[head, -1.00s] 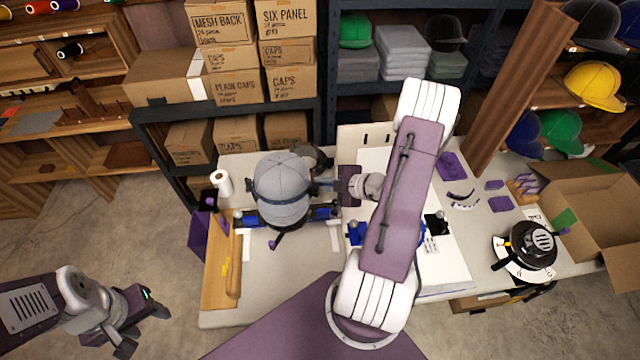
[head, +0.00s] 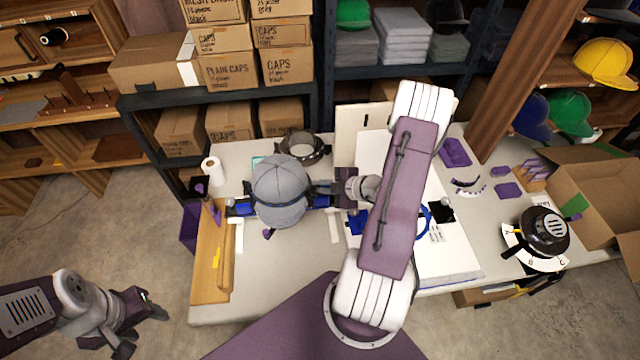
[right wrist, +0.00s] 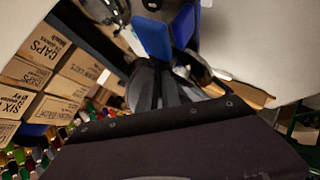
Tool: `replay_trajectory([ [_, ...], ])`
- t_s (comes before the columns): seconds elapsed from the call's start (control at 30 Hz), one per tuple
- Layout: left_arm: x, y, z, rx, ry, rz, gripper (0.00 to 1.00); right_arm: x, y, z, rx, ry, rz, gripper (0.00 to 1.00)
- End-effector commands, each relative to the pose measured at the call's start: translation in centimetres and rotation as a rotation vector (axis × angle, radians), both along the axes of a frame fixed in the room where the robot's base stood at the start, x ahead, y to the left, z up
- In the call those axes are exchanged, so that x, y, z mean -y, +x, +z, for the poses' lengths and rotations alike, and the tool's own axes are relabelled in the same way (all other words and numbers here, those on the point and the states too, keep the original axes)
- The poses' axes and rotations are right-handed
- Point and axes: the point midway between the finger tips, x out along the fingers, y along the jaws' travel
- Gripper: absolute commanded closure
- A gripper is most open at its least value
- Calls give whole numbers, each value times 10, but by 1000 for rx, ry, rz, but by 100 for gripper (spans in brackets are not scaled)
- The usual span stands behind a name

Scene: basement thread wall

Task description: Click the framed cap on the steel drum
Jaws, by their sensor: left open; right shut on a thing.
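A dark ring-shaped thing (head: 301,147), possibly the steel drum, is just behind the cap; I cannot tell for sure. The cap looks apart from it. My left gripper (head: 143,332) is open and empty, left of the table over the floor. The right wrist view is cluttered; a blue piece (right wrist: 151,35) shows beyond dark fingers.
A black round device (head: 540,232) and an open carton (head: 590,200) are at right.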

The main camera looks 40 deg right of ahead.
Motion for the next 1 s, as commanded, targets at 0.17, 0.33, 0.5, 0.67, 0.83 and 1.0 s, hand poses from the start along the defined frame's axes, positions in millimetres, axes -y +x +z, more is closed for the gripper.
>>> replay_trajectory([
  [0.17, 0, 0, -3, 0, 0, 0, 49, 0, 0, -4, 3, 0, -1, 100],
  [0.33, 0, 0, -3, 0, 0, 0, 49, 0, 0, -4, 3, 0, -1, 100],
  [0.5, 0, 0, 1, 0, 0, 0, 49, 0, 0, -3, 2, 2, -2, 100],
  [0.67, 0, 0, 3, 0, 0, 0, 49, 0, 0, -3, 3, 1, -2, 100],
  [0.83, 0, 0, 2, 0, 0, 0, 49, 0, 0, -4, 3, 1, -2, 100],
  [1.0, 0, 0, 0, 0, 0, 0, 49, 0, 0, -6, 3, 1, -2, 100],
])
